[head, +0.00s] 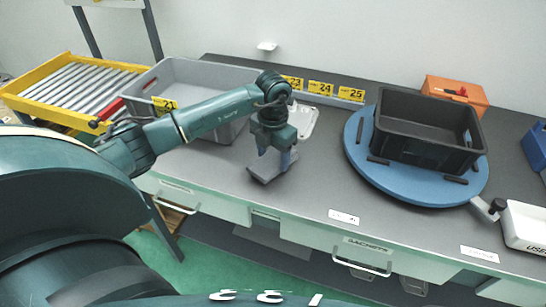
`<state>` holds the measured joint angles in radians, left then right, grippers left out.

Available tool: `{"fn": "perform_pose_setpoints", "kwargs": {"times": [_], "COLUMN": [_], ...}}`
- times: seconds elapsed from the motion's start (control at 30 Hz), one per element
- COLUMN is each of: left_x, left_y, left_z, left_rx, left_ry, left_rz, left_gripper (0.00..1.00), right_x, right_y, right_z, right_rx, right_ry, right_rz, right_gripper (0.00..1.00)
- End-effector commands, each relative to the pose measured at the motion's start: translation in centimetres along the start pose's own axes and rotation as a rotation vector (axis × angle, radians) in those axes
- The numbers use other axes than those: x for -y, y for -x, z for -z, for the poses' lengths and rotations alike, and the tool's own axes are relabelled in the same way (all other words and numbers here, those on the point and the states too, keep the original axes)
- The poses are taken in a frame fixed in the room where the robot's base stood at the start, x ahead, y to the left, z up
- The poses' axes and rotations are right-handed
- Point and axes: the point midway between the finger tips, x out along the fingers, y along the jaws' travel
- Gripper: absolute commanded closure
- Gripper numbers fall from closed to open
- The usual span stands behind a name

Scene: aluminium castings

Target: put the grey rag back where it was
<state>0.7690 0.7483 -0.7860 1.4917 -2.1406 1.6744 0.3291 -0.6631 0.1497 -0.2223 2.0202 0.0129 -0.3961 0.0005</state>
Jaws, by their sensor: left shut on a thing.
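My left gripper (276,157) points down over the grey table near its front edge. It is shut on a flat grey piece that looks like the grey rag (265,174). The rag lies at the fingertips, on or just above the table top; I cannot tell whether it touches. The fingers hide part of it. My right gripper is not in view.
A large grey crate (205,72) stands behind my left arm, with a white tray (302,120) beside it. A black crate (424,135) sits on a blue turntable (365,158) to the right. An orange box (452,92) stands behind. The table between gripper and turntable is clear.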

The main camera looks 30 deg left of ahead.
Motion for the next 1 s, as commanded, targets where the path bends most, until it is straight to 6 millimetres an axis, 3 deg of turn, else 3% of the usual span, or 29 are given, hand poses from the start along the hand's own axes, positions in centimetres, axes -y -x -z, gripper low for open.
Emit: {"fn": "perform_pose_setpoints", "kwargs": {"times": [0.1, 0.47, 0.5, 0.7, 1.0], "left_x": [0.1, 0.0, 0.0, 0.0, 0.0], "left_y": [-1.5, -2.0, -1.9, -1.9, -1.7], "left_z": [0.1, 0.0, 0.0, 0.0, 0.0], "left_rx": [-0.002, 0.000, 0.001, 0.000, 0.000], "left_ry": [-0.001, -0.001, -0.001, -0.001, -0.001], "left_rz": [0.001, 0.000, 0.000, 0.000, 0.000], "left_gripper": [0.57, 0.57, 0.37, 0.20, 0.17], "right_x": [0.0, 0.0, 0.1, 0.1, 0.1], "right_y": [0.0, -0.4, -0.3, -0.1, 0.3], "right_z": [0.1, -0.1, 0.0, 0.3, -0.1], "right_rx": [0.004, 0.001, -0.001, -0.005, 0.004], "right_ry": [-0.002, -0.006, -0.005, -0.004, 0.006], "right_rz": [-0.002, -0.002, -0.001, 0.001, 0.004], "right_gripper": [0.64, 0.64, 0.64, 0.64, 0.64]}}
